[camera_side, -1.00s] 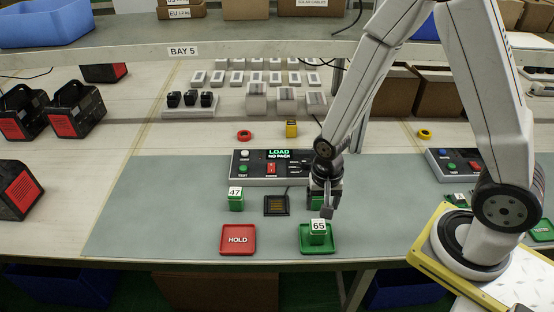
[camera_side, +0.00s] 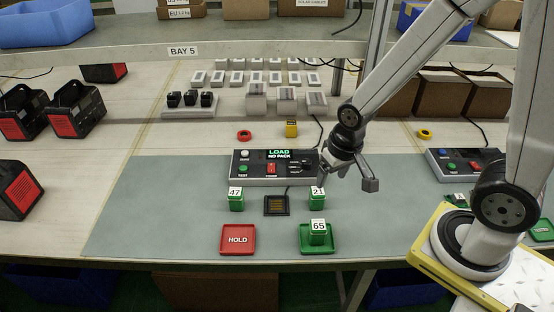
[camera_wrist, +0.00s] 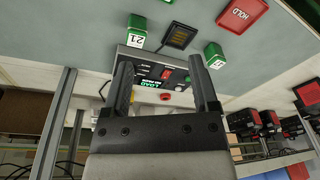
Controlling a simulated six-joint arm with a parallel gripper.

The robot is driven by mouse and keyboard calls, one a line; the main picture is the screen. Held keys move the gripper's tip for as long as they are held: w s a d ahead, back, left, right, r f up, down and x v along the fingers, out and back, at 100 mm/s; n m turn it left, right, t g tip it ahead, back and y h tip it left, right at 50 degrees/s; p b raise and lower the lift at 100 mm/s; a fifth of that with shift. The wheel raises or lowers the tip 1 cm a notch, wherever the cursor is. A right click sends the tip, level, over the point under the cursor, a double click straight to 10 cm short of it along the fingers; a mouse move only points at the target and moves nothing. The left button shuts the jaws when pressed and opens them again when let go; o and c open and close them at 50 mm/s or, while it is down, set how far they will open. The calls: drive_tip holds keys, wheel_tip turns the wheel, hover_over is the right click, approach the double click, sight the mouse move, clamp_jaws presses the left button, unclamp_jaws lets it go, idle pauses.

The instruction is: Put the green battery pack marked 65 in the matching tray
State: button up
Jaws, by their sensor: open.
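The green battery pack marked 65 (camera_side: 318,238) stands upright in the green tray (camera_side: 304,250) at the front of the grey mat. Two other green packs stand on the mat: one marked 47 (camera_side: 236,204) and one marked 21 (camera_side: 317,204). Both also show in the wrist view, pack 21 (camera_wrist: 136,36) and pack 47 (camera_wrist: 214,54). A red HOLD tray (camera_side: 238,239) is empty, left of the green tray. My gripper (camera_side: 350,178) is open and empty, above and right of pack 21. In the wrist view the two fingers (camera_wrist: 162,82) are apart with nothing between them.
A tester console (camera_side: 250,172) reading "LOAD NO PACK" stands behind the packs. A dark contact pad (camera_side: 276,206) lies empty between packs 47 and 21. A second console (camera_side: 452,160) stands at right. The mat's left part is clear.

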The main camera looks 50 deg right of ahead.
drive_tip(key=shift+s+d+r+n+t, duration=0.1)
drive_tip(key=shift+s+r+n+t, duration=0.05)
drive_tip(key=shift+r+n, duration=0.35)
drive_tip(key=shift+s+d+r+n+t, duration=0.1)
drive_tip(key=shift+s+d+r+n, duration=0.1)
drive_tip(key=shift+r+n, duration=0.3)
drive_tip(key=shift+s+d+r+n+t, duration=0.1)
drive_tip(key=shift+s+r+n+t, duration=0.05)
drive_tip(key=shift+r+n, duration=0.35)
